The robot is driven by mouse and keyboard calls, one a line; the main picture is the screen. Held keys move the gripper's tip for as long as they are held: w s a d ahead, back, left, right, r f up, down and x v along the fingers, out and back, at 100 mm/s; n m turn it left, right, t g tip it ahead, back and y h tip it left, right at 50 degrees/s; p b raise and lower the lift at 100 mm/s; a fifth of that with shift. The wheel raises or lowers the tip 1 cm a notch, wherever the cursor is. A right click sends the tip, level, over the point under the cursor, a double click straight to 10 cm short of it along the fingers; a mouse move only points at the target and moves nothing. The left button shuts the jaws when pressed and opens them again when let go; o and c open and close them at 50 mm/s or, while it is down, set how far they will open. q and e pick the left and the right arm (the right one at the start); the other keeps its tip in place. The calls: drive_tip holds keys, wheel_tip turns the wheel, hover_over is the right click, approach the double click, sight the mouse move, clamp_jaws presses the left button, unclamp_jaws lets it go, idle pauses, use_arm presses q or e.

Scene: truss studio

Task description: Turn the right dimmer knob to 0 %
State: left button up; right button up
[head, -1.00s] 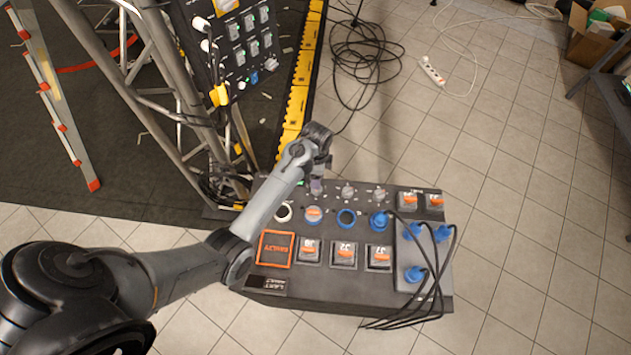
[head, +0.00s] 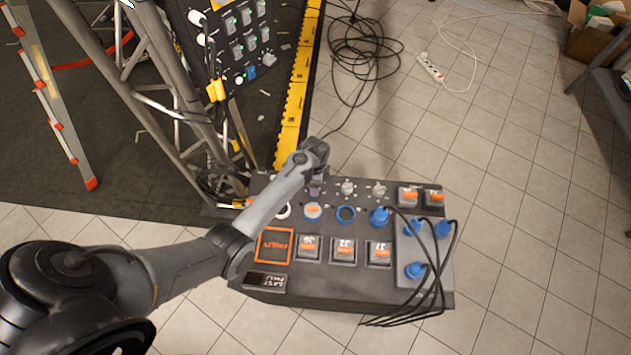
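A dark control panel (head: 310,271) stands in the middle of the head view, its labels upside down to me. Along its far edge is a row of small knobs: a purplish knob (head: 315,190) at the left, a grey middle knob (head: 347,187) and a grey knob (head: 379,189) at the picture's right. I cannot read which one is labelled right, nor their settings. My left gripper (head: 317,168) points down just above the purplish knob and partly hides it. Its fingers are too small and dark to tell open from shut. My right gripper is not in view.
Blue plugs with black cables (head: 441,229) crowd the panel's right side. Blue and white round sockets sit in front of the knobs. A truss (head: 165,90) and an upright panel (head: 240,50) stand at the back left. A yellow cable ramp (head: 295,100) lies behind. The right floor is mostly clear.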

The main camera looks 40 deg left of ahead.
use_arm(q)
drive_tip(key=c, duration=1)
drive_tip(key=shift+o, duration=0.2)
